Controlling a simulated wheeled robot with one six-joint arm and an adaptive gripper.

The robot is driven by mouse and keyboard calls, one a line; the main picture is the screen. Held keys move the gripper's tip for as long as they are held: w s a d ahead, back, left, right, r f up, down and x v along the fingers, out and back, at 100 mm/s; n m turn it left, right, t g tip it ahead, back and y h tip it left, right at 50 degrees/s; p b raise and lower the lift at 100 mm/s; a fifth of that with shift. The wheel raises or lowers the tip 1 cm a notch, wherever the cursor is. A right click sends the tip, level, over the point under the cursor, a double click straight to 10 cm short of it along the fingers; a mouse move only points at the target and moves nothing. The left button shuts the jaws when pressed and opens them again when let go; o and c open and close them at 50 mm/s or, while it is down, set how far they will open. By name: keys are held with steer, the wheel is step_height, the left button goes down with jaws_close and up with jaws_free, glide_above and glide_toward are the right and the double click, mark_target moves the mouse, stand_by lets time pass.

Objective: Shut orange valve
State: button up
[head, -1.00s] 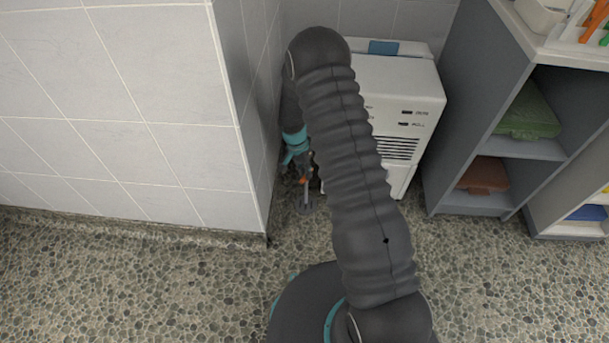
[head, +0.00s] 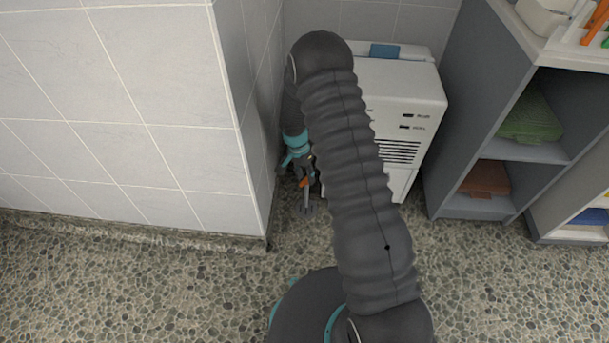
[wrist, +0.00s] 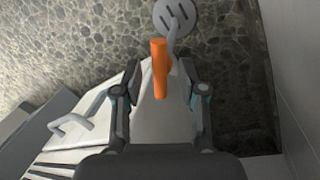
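The orange valve handle (wrist: 159,72) is an upright bar in the middle of the wrist view. A grey pipe runs beside its upper end to a round slotted drain plate (wrist: 176,18) on the floor. My gripper (wrist: 160,68) is open, with one finger on each side of the handle in the picture. Gaps show on both sides; I cannot tell how far the handle lies beyond the fingertips. In the head view, my gripper (head: 307,165) points down beside the wall corner, with a small orange part of the handle (head: 304,182) below it. My arm hides much there.
A white machine (head: 412,105) with a vent stands right of my arm. It also fills the lower left of the wrist view (wrist: 62,160). A tiled wall (head: 252,120) is close on the left. Grey shelves (head: 465,120) stand right. The pebbled floor (head: 150,285) in front is clear.

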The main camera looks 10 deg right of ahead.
steer(key=shift+r, duration=0.1)
step_height(320, 180, up, 12)
steer(key=w+a, duration=0.1)
steer(key=shift+w+a+f, duration=0.2)
steer(key=shift+w+a, duration=0.05)
steer(key=shift+w, duration=0.15)
steer(key=shift+s, duration=0.1)
steer(key=s+d+r+t+y, duration=0.2)
steer(key=s+d+t+y, duration=0.1)
steer(key=s, duration=0.2)
steer(key=f+b, duration=0.1)
steer(key=f, duration=0.3)
steer(key=w+a+f+b, duration=0.1)
steer(key=f, duration=0.4)
steer(key=w+f+b, duration=0.1)
steer(key=f, duration=0.3)
steer(key=shift+a+f, duration=0.4)
jaws_close()
